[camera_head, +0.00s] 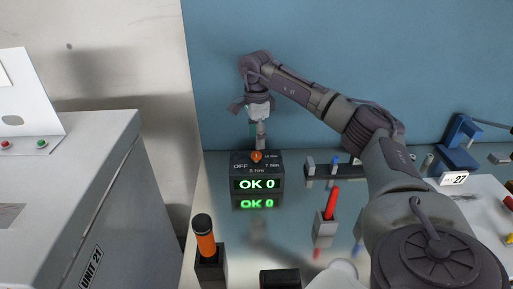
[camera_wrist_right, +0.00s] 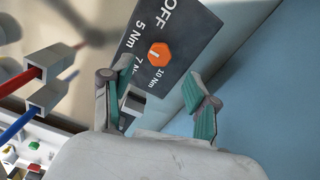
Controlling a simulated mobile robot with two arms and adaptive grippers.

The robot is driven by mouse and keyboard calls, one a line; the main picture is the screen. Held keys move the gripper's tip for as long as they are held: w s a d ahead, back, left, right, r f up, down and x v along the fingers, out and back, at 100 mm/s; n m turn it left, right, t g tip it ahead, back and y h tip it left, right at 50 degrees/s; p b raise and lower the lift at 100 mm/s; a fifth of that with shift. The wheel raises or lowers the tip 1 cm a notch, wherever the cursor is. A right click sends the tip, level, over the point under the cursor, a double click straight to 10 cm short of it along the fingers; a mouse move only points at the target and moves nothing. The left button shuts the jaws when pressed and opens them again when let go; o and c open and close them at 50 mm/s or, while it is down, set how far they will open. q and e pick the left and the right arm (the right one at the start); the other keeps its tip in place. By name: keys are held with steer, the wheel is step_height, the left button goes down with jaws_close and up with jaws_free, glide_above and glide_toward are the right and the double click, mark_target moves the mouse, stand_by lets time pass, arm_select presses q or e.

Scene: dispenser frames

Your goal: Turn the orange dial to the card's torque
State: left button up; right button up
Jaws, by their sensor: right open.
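The orange dial (camera_wrist_right: 158,54) sits on a dark panel (camera_wrist_right: 185,32) marked OFF, 5 Nm, 7 Nm and 10 Nm. It carries a short white mark, but I cannot tell surely which label it points to. In the head view the dial (camera_head: 257,156) is on top of a black box (camera_head: 258,172) whose green display reads "OK 0". My right gripper (camera_head: 261,138) is just behind the dial; in the wrist view its teal fingers (camera_wrist_right: 157,100) are apart and empty, with the dial beyond them. A torque card is not readable. My left gripper is not in view.
An orange-handled tool (camera_head: 205,238) stands in a black holder at the front left. A red stick (camera_head: 331,203) stands in a grey holder right of the box. A grey cabinet (camera_head: 75,205) is at left, a blue wall (camera_head: 400,70) behind.

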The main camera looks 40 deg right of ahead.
mark_target(256, 154)
step_height(256, 154, up, 7)
steer(key=shift+f, duration=0.2)
stand_by(0.6)
